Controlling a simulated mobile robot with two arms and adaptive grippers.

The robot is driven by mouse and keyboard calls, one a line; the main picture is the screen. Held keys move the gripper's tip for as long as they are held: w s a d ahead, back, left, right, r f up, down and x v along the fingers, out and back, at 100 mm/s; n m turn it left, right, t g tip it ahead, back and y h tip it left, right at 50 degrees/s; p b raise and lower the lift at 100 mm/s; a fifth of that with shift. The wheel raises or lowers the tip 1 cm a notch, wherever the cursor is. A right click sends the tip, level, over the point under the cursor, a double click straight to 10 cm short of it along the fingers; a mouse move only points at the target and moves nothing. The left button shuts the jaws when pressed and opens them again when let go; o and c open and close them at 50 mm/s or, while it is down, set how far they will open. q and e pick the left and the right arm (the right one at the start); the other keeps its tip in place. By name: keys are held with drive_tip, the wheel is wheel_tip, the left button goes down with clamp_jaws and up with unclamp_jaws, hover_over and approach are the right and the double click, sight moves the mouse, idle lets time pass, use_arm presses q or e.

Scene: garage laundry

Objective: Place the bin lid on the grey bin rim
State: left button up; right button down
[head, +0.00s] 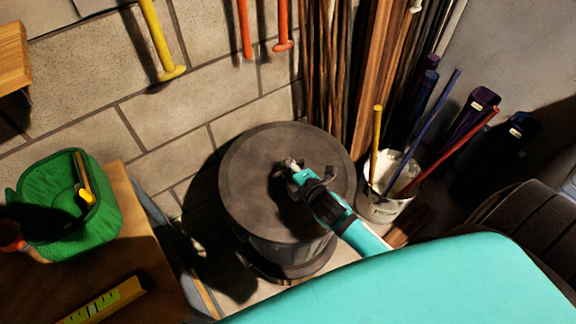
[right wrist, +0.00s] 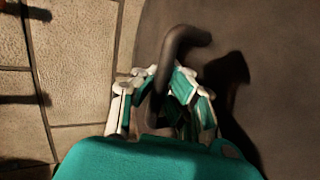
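The bin lid (head: 250,160) is a dark round disc over the grey bin (head: 290,254), whose ribbed side shows below it. The lid hides the bin rim, so I cannot tell whether the lid rests on it or hangs just above. My right gripper (head: 297,172) is at the lid's handle, near the disc's middle. In the right wrist view the dark bent handle (right wrist: 185,38) rises between my fingers (right wrist: 158,88), which appear shut on it. The lid's surface (right wrist: 275,50) fills the right of that view. My left gripper is out of view.
A white bucket (head: 385,207) with coloured sticks stands close right of the bin. Long poles (head: 370,80) lean on the block wall behind. A wooden table (head: 150,265) with a green basket (head: 60,190) and a yellow level (head: 103,300) is at left.

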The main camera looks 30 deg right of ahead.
drive_tip(key=shift+f+b, duration=0.5)
drive_tip(key=shift+f, duration=0.25)
drive_tip(key=c, duration=1.4)
unclamp_jaws()
drive_tip(key=v, duration=1.2)
